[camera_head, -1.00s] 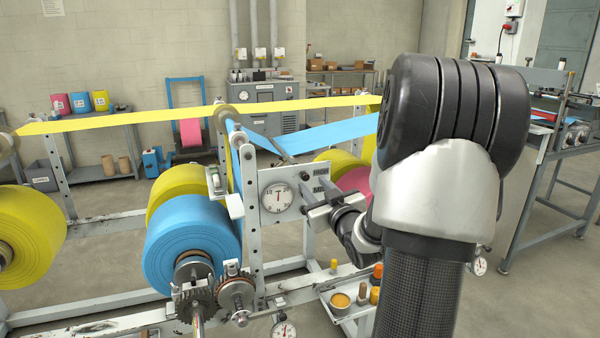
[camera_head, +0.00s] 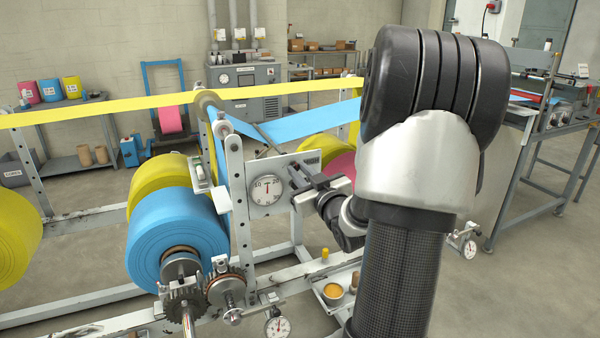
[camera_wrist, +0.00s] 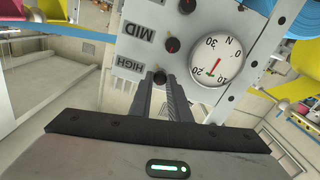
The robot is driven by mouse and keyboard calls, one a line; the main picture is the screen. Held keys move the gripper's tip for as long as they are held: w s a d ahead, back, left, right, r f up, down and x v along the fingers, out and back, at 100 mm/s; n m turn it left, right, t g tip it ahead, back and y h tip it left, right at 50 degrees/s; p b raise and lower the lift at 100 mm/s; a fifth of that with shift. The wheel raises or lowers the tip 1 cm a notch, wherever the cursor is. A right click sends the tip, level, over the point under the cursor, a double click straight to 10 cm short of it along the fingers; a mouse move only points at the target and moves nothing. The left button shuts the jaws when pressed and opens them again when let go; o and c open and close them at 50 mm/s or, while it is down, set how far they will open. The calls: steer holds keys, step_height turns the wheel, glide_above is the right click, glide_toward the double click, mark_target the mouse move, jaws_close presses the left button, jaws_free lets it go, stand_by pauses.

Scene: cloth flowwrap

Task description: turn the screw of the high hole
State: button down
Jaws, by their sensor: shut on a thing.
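A pale plate (camera_head: 262,208) on the upright post carries a round dial (camera_head: 267,190). In the wrist view the plate (camera_wrist: 125,68) has HIGH (camera_wrist: 131,66) and MID (camera_wrist: 137,29) labels, each beside a dark screw. The high screw (camera_wrist: 159,76) sits between my fingertips; the mid screw (camera_wrist: 172,45) stands free just beyond them. My gripper (camera_head: 298,183) is shut on the high screw. It also shows in the wrist view (camera_wrist: 159,84). In the head view my gripper hides most of the labels and screws. The dial (camera_wrist: 216,56) lies right of my fingers in the wrist view.
A blue roll (camera_head: 178,235) and yellow roll (camera_head: 160,173) sit left of the post. Yellow film (camera_head: 120,103) and blue film (camera_head: 310,122) run above the plate. A small tray (camera_head: 335,299) with a cup stands below. Another machine (camera_head: 535,130) is at right.

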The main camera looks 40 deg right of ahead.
stand_by(0.3)
steer(key=m+p, duration=0.1)
steer(key=m, duration=0.1)
steer(key=shift+r+m, duration=0.1)
steer(key=shift+m, duration=0.3)
steer(key=m+p, duration=0.2)
steer(key=m, duration=0.2)
steer(key=shift+m, duration=0.3)
steer(key=m+p, duration=0.2)
steer(key=m, duration=0.1)
steer(key=shift+m, duration=0.3)
steer(key=m+p, duration=0.2)
steer(key=m, duration=0.1)
steer(key=shift+m, duration=0.4)
steer(key=m+p, duration=0.3)
steer(key=m, duration=0.3)
steer(key=shift+r+p, duration=0.1)
steer(key=shift+p, duration=0.3)
steer(key=m+p, duration=0.4)
steer(key=m, duration=0.2)
steer(key=shift+m, duration=0.3)
